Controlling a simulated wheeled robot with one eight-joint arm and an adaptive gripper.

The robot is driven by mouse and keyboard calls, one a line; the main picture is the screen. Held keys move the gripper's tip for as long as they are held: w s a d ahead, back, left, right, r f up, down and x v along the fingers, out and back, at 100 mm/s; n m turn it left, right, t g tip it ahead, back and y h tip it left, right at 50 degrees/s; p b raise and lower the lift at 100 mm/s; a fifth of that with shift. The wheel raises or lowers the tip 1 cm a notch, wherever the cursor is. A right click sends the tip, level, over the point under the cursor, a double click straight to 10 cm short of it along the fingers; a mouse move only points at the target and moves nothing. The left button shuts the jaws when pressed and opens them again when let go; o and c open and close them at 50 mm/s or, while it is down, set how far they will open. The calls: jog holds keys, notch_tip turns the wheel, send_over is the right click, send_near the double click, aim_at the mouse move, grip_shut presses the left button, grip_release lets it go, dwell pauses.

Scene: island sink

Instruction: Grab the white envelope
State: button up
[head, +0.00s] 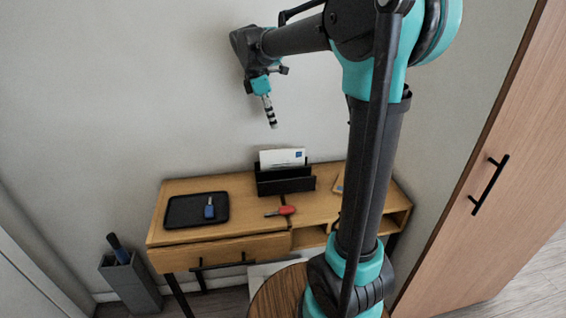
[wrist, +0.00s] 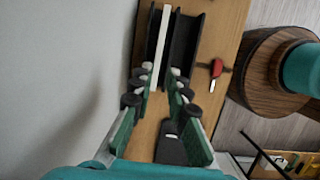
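The white envelope (head: 283,157) stands upright in a black holder (head: 286,182) on the wooden desk, its lower part hidden by the holder. In the wrist view the envelope (wrist: 160,48) shows edge-on as a thin white strip in the holder (wrist: 184,50). My gripper (head: 271,124) hangs above the desk, higher than the envelope and a little to its left in the head view, and apart from it. In the wrist view my gripper (wrist: 161,75) is open, with nothing held between its fingers; the envelope strip lines up with the gap.
A black tray (head: 183,212) with a blue key fob (head: 209,208) lies on the desk's left side. A red pocketknife (head: 281,211) lies in front of the holder. The wall (head: 120,90) is behind the desk. A grey bin (head: 130,282) stands at left, a wooden cabinet (head: 500,130) at right.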

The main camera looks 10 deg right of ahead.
aim_at(285, 160)
jog(key=x, duration=1.7)
grip_shut()
